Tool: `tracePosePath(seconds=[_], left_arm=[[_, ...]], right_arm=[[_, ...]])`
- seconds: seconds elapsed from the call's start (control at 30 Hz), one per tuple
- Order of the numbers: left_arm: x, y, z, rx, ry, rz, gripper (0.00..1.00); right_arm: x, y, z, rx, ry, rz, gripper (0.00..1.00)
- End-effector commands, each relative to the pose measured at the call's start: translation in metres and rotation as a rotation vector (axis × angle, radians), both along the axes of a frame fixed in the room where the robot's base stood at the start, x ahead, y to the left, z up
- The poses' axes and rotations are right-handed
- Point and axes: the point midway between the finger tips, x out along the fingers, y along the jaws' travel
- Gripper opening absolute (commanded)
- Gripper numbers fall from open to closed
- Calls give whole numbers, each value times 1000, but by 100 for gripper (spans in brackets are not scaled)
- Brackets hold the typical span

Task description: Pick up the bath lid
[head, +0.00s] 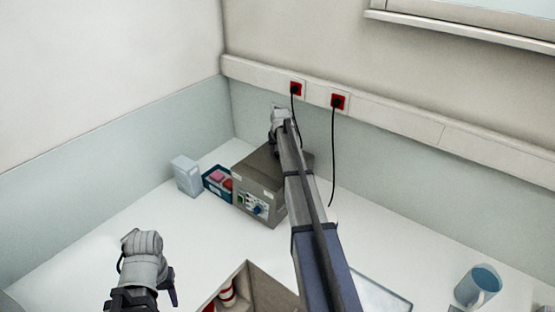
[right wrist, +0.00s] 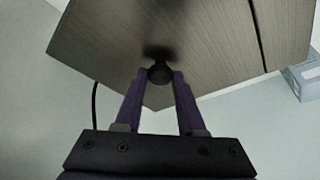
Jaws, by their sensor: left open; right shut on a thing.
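The bath (head: 257,205) is a grey-brown box with a control panel, on the white bench near the back corner. Its lid (head: 262,161) is a grey-brown panel on top, partly hidden by my right arm. In the right wrist view the lid (right wrist: 200,35) shows a streaked surface with a round black knob (right wrist: 160,73). My right gripper (right wrist: 158,82) is shut on this knob, its two purple fingers at either side. I cannot tell whether the lid is raised. My left gripper (head: 145,297) is open at the lower left, away from the bath; its fingertips are not clearly seen.
A dark blue box with red things (head: 218,183) and a pale container (head: 186,176) stand left of the bath. An open box (head: 262,287) with red-and-white items is at the front. A blue mug (head: 478,287) stands at right. Black cables hang from red wall sockets (head: 338,102).

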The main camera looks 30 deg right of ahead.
Motion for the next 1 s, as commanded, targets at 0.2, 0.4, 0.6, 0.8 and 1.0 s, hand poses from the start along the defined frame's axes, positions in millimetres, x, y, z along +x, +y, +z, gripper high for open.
tracePosePath(seconds=[0.2, 0.4, 0.6, 0.8, 1.0], left_arm=[[0, 0, 0, 0, 0, 0, 50], [0, 0, 0, 0, 0, 0, 50], [0, 0, 1, 0, 0, 0, 50], [0, 0, 12, 0, 0, -1, 50], [0, 0, 39, 1, 2, -3, 50]], right_arm=[[0, 0, 0, 0, 0, 0, 6], [0, 0, 0, 0, 0, 0, 0], [0, 0, 1, 0, 0, 0, 0], [-2, 4, 12, 0, 0, 1, 0], [-1, 4, 39, 0, -1, 0, 0]])
